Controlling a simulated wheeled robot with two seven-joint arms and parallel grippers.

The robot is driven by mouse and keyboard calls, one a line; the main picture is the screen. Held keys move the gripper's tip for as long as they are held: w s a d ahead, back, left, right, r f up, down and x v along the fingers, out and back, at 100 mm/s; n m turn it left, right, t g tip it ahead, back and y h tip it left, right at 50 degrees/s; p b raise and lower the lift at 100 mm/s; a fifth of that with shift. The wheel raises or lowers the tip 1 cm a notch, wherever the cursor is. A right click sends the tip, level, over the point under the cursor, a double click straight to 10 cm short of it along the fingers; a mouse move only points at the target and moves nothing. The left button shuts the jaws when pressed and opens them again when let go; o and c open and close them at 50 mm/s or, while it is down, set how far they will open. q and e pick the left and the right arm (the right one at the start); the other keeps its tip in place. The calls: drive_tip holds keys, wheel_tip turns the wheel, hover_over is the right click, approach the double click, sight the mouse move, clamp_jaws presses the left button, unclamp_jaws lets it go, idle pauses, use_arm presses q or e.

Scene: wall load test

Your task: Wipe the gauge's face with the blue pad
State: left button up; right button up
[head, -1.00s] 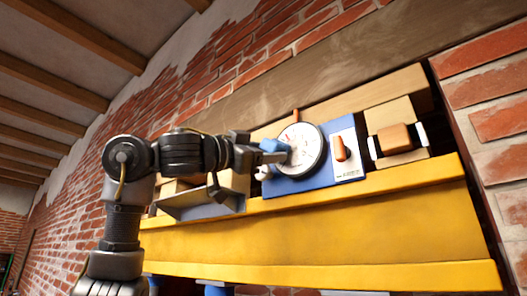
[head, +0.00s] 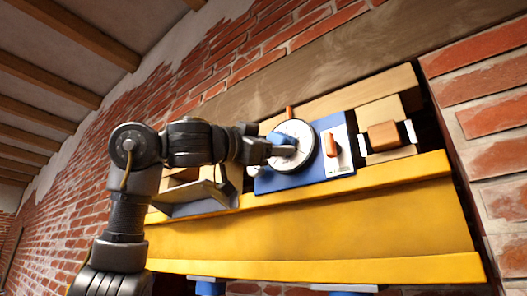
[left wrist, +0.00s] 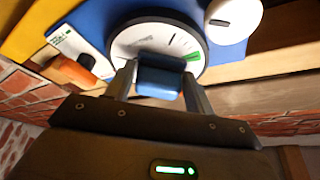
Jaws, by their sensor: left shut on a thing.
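The gauge (head: 303,150) is a round white dial with a dark rim, mounted on a blue panel. In the left wrist view the gauge face (left wrist: 150,38) shows dark marks and a green sector. My left gripper (head: 289,150) is shut on the blue pad (head: 283,138) in front of the left part of the face. The pad (left wrist: 159,78) sits between the two fingers in the left wrist view and overlaps the dial's edge there. I cannot tell whether it touches the face. My right gripper is not in view.
An orange lever (head: 330,145) on a white plate stands right of the gauge. A wooden block with an orange-brown piece (head: 383,135) is farther right. A yellow beam (head: 320,220) runs below. A grey angled tray (head: 195,199) is under my left arm.

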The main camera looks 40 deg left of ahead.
use_arm(q)
drive_tip(key=shift+d, duration=0.5)
drive_tip(key=shift+d, duration=0.1)
drive_tip(key=shift+d, duration=0.3)
drive_tip(key=d+b, duration=0.1)
drive_tip(key=d, duration=0.1)
drive_tip(key=shift+w+d, duration=0.1)
drive_tip(key=shift+d, duration=0.6)
drive_tip(key=shift+a, duration=0.15)
drive_tip(key=shift+a, duration=0.15)
